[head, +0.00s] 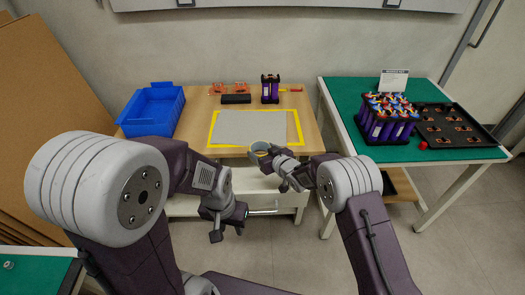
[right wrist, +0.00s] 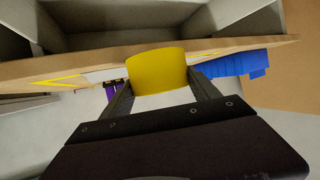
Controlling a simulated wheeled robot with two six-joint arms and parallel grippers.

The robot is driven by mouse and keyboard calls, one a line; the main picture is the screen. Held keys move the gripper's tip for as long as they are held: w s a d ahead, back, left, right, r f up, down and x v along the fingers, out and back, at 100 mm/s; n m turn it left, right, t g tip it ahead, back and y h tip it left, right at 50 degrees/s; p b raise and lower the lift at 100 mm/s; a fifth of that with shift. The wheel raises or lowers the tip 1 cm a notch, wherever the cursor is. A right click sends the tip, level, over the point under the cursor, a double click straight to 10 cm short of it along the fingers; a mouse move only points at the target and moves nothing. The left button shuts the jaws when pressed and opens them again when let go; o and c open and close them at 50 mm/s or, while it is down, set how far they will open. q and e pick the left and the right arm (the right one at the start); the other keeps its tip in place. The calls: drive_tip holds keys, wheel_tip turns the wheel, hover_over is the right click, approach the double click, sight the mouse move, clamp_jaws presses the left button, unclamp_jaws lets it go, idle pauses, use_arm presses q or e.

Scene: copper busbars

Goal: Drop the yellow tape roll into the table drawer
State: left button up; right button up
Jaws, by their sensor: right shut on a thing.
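The yellow tape roll (right wrist: 157,70) is between the fingers of my right gripper (right wrist: 160,88), which is shut on it. In the head view the roll (head: 255,149) shows partly behind the gripper (head: 272,156), near the table's front edge. The table drawer (head: 262,184) is pulled out below the wooden top, and its hollow inside (right wrist: 140,18) shows in the right wrist view beyond the table edge. My left gripper (head: 229,226) is low in front of the drawer, beside its bar handle (head: 263,212). Its fingers look apart, with nothing visible between them.
A grey mat (head: 250,127) with a yellow border lies on the wooden table. A blue bin (head: 153,108) stands at its left, and a purple battery block (head: 270,88) at the back. A green-topped table (head: 350,115) with battery cells and a black tray (head: 455,127) stands right.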

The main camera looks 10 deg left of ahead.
drive_tip(key=shift+r, duration=0.1)
drive_tip(key=o, duration=1.5)
drive_tip(key=p+v, duration=0.1)
drive_tip(key=v, duration=0.8)
drive_tip(key=shift+s+p, duration=0.1)
drive_tip(key=shift+p, duration=0.2)
drive_tip(key=shift+d, duration=0.1)
